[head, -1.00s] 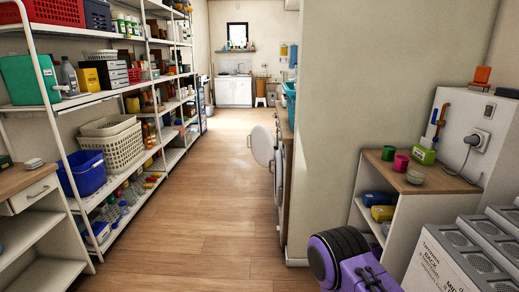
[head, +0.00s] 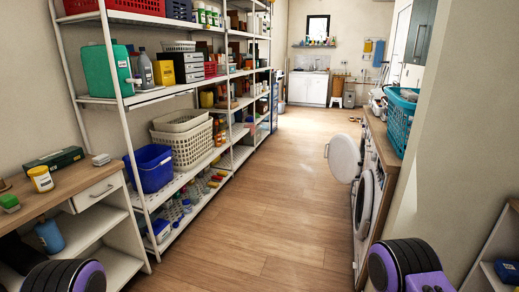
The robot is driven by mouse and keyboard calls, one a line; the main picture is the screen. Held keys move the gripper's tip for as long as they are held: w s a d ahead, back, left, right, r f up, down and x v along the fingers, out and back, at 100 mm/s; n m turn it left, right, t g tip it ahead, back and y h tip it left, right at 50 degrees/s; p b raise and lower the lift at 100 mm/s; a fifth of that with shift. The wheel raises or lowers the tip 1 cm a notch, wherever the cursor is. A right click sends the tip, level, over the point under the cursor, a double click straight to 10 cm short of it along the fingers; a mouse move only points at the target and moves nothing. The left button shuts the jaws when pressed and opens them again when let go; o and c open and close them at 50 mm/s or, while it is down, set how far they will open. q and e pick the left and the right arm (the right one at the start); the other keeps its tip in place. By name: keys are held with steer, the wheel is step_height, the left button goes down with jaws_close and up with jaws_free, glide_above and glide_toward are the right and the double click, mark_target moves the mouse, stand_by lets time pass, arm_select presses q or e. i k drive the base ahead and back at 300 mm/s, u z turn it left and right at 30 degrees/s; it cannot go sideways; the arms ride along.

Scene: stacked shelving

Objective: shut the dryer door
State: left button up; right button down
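A round white door (head: 344,158) stands swung open into the aisle, on the front of the row of white machines under the wooden counter at the right. A second round white door or porthole (head: 364,203) shows nearer on the same row, seen nearly edge-on. I cannot tell from here which machine is the dryer. Parts of my two arms, purple and black, show at the bottom left and bottom right corners. Neither gripper's fingertips are in view.
White shelving (head: 125,110) with baskets and bottles lines the left side. A wooden desk (head: 75,190) stands at the near left. A wall end (head: 450,140) is close on the right. The wooden floor (head: 250,220) between is clear. A teal basket (head: 400,118) sits on the counter.

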mark_target(345, 163)
steer(key=z, duration=0.05)
steer(key=i, duration=2.8)
steer(key=z, duration=0.5)
steer(key=i, duration=2.85)
steer(key=z, duration=0.4)
